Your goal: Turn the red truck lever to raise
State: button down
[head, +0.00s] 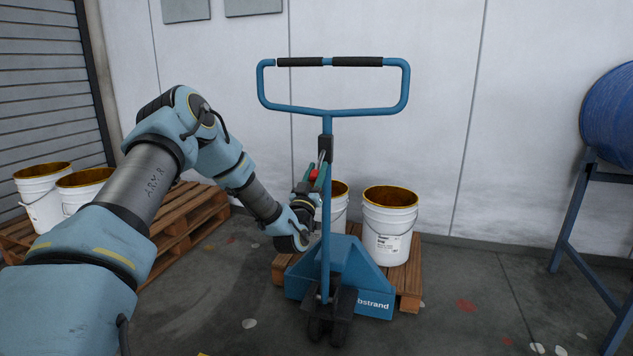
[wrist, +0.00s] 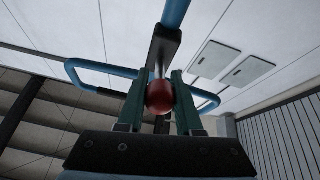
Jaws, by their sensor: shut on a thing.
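The blue pallet truck (head: 345,272) stands in the middle of the head view with its tall handle (head: 333,111) upright. The red lever knob (head: 314,175) is on the left side of the handle column, below a black block (head: 325,148). My gripper (head: 318,172) reaches it from the lower left. In the wrist view the round red knob (wrist: 160,97) sits between the two green fingers of my gripper (wrist: 160,92), which are shut on it. A thin metal rod runs from the knob up to the black block (wrist: 164,47). The fingers partly hide the knob in the head view.
White buckets (head: 389,225) stand on a wooden pallet (head: 410,280) behind the truck. Another pallet (head: 190,212) with buckets (head: 42,188) is at the left. A blue drum (head: 610,112) on a stand (head: 573,215) is at the right. The floor at front right is mostly clear.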

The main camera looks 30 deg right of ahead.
dwell(0.3)
jog(key=c, duration=0.6)
grip_release()
jog(key=shift+f, duration=0.15)
jog(key=b+v, duration=0.2)
jog(key=v, duration=0.8)
jog(key=shift+s+a+f, duration=0.2)
jog(key=shift+f, duration=0.05)
